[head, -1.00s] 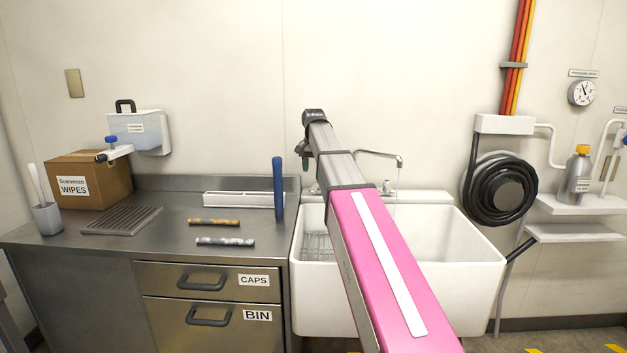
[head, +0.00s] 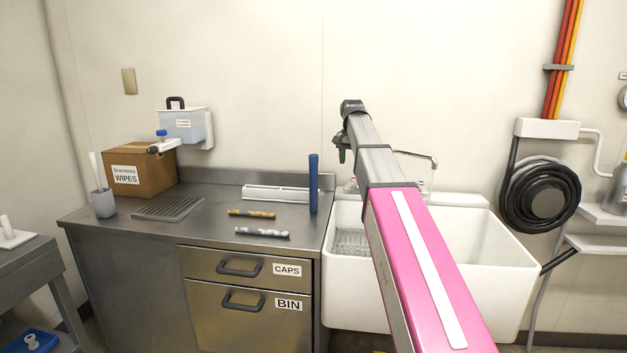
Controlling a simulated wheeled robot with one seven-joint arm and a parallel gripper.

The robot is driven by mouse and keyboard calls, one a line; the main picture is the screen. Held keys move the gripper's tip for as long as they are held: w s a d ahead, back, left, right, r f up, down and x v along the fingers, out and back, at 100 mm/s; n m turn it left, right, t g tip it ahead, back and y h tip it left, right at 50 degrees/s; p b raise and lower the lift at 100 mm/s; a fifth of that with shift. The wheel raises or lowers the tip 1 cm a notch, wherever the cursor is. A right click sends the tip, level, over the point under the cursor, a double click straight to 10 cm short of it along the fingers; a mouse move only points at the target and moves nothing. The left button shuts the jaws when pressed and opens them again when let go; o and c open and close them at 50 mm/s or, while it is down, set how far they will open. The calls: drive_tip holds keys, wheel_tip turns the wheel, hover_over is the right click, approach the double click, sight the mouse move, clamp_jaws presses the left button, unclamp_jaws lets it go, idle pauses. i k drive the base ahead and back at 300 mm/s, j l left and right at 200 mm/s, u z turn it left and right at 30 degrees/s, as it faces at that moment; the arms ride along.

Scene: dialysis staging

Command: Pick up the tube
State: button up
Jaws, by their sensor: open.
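Two short tubes lie on the steel counter (head: 215,228): one orange-brown and mottled (head: 251,213), the other grey and white and mottled (head: 262,233). A tall blue cylinder (head: 313,183) stands upright at the counter's right end. I cannot tell which of these is the tube of the task. My pink and grey arm reaches up over the sink. My gripper (head: 342,151) hangs small at its far end, open, to the right of the counter items and apart from them. Its fingers are partly hidden and nothing shows in them.
A white sink (head: 450,290) adjoins the counter on the right. A wipes box (head: 140,170), a cup (head: 103,204), a drain grate (head: 168,208) and a white tray (head: 275,194) stand on the counter. A grey cart (head: 28,256) is at far left. The counter's front is clear.

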sight(239, 229)
drive_tip(key=k, duration=1.4)
